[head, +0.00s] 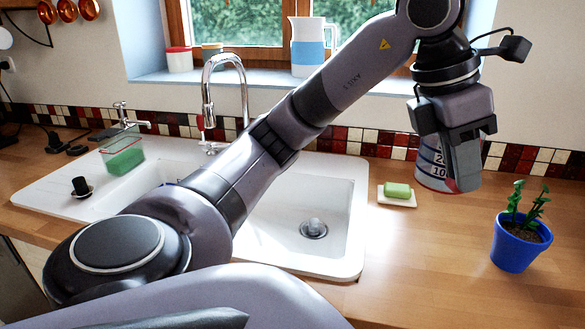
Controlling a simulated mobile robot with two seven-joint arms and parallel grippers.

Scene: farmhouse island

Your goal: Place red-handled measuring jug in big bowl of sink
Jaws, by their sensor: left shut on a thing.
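My left gripper (462,160) is at the right, pointing down and shut on the measuring jug (431,172). The jug is whitish with red and blue markings and looks upright. The gripper hides most of it, and I cannot tell whether its base touches the counter. The white sink (352,262) lies to the left of the jug. Its big bowl (335,205) is on the right side, with a drain in its floor, and no jug is in it. My left arm crosses in front of the sink and hides part of it. My right gripper is not in view.
A soap dish (397,201) with green soap sits between sink and jug. A blue potted plant (521,245) stands front right. The faucet (208,95) rises behind the sink. A green sponge (125,160) in a clear holder is at left. The front right counter is mostly clear.

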